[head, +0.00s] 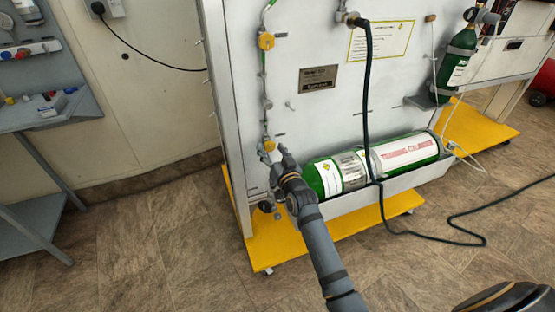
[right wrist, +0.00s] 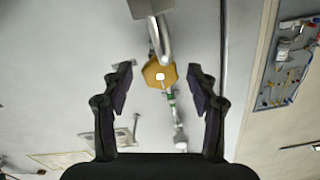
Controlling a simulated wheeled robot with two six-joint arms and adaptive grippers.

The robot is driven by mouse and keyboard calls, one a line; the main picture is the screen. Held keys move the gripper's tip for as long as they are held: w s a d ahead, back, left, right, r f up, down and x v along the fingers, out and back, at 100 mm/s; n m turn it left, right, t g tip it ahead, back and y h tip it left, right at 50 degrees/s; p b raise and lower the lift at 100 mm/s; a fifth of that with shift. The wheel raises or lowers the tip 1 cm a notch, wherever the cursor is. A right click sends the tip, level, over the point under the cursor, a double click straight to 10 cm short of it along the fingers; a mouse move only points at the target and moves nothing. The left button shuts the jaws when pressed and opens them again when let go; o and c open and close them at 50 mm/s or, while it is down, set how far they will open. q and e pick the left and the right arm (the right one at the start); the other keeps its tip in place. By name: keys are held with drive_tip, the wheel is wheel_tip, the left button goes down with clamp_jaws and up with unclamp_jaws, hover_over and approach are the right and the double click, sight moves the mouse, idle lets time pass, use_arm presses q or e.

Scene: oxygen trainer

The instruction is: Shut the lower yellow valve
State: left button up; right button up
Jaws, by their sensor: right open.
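The lower yellow valve (head: 267,144) sits low on the thin pipe at the left part of the pale panel, partly hidden by my gripper in the head view. My right gripper (head: 273,154) is open just in front of it. In the right wrist view the yellow valve (right wrist: 150,73) shows between the two spread fingertips of the gripper (right wrist: 160,83), with a clear gap on both sides and no contact seen. An upper yellow valve (head: 266,41) is higher on the same pipe. My left gripper is not in view.
A green training cylinder (head: 330,178) lies in a tray right of my right arm. A black hose (head: 366,100) hangs down the panel to the floor. The yellow base (head: 285,247) sticks out below. A grey side table (head: 20,118) stands at the left.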

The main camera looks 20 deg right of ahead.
drive_tip(key=s, duration=0.9)
drive_tip(key=shift+d, duration=0.15)
drive_tip(key=shift+s, duration=0.1)
